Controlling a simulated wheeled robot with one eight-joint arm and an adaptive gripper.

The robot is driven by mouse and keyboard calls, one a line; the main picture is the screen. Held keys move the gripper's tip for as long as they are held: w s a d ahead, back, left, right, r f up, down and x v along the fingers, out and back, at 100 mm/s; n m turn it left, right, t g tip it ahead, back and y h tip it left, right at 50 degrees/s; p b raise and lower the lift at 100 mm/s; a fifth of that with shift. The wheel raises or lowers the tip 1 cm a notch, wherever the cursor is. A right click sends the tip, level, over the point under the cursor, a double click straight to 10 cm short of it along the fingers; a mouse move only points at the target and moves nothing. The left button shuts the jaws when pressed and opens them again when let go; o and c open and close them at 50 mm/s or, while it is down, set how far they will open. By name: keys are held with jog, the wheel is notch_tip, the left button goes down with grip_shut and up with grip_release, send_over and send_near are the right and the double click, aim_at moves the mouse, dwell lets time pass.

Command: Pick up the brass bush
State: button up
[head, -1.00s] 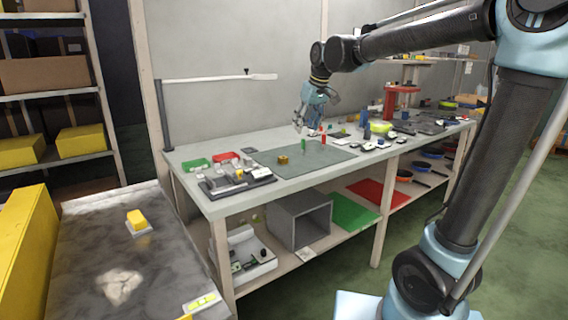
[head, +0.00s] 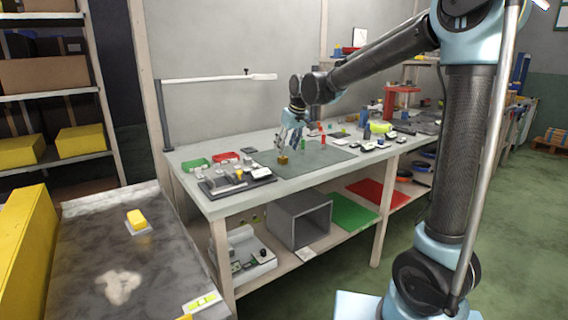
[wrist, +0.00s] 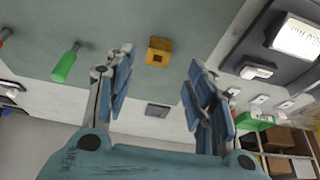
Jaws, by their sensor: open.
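The brass bush (head: 283,160) is a small golden-brown block-like piece on the grey-green mat (head: 318,158) on the workbench. In the wrist view the brass bush (wrist: 158,51) lies beyond my fingertips, roughly midway between them and a little toward the top. My gripper (head: 292,148) is just above and beside the bush in the head view. In the wrist view my gripper (wrist: 160,66) has its two blue fingers spread wide apart with nothing between them. I cannot tell the exact height of the fingertips above the mat.
A red piece (head: 323,139) stands farther right. A dark fixture (head: 236,179) sits at the bench's near left, with green (head: 195,165) and red (head: 225,158) trays behind it.

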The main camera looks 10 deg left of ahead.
aim_at(284, 162)
jog(key=shift+w+x, duration=0.1)
jog(key=shift+x, duration=1.4)
jog(key=shift+w+x, duration=0.15)
jog(key=shift+x, duration=1.4)
jog(key=shift+r, duration=0.1)
grip_shut()
